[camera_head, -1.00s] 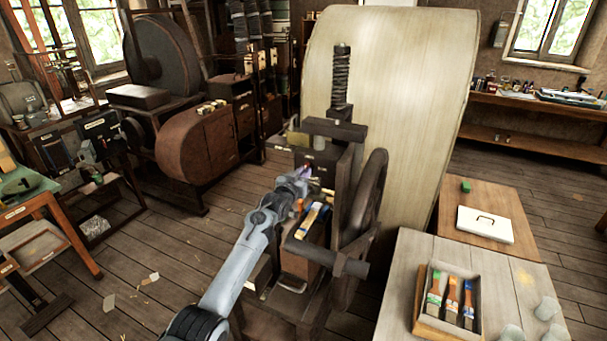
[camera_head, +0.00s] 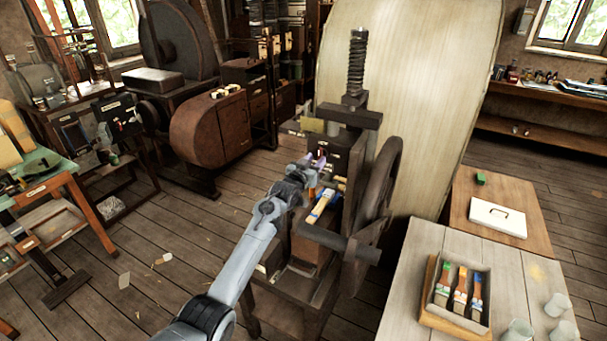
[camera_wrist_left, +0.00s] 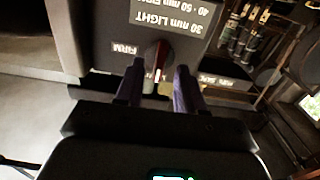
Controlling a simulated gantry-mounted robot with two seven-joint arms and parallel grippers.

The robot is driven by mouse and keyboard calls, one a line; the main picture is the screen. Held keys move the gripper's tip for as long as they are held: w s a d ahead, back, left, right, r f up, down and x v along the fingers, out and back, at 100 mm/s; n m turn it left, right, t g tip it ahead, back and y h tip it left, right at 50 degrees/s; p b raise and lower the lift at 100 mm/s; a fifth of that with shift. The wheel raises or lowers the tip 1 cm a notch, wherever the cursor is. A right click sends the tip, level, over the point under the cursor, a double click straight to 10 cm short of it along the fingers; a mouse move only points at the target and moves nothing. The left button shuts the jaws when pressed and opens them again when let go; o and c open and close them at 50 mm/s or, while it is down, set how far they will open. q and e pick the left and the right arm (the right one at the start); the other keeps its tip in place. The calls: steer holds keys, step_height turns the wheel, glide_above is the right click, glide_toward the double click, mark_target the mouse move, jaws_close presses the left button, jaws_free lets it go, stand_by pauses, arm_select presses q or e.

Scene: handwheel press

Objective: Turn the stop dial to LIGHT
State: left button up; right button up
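The stop dial (camera_wrist_left: 158,60) shows in the left wrist view as a dark knob with a red mark, on a dark panel (camera_wrist_left: 97,62). The view is upside down. A "FIRM" label (camera_wrist_left: 130,48) is beside the dial, and a plate (camera_wrist_left: 170,16) with "30 mm LIGHT" is above it in the picture. My left gripper (camera_wrist_left: 160,78) has its two purple fingers apart, one on each side of the dial, with small gaps visible. My right gripper is not in view.
The press has a large handwheel (camera_head: 383,192) on its right and a tall screw (camera_head: 356,65) on top. A brush (camera_head: 321,206) lies on the press below my gripper. A box of brushes (camera_head: 430,312) and glass jars (camera_head: 557,305) stand on the right table.

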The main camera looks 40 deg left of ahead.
arm_select(q)
steer(key=v, duration=0.9)
steer(key=shift+d, duration=0.1)
steer(key=shift+f, duration=0.1)
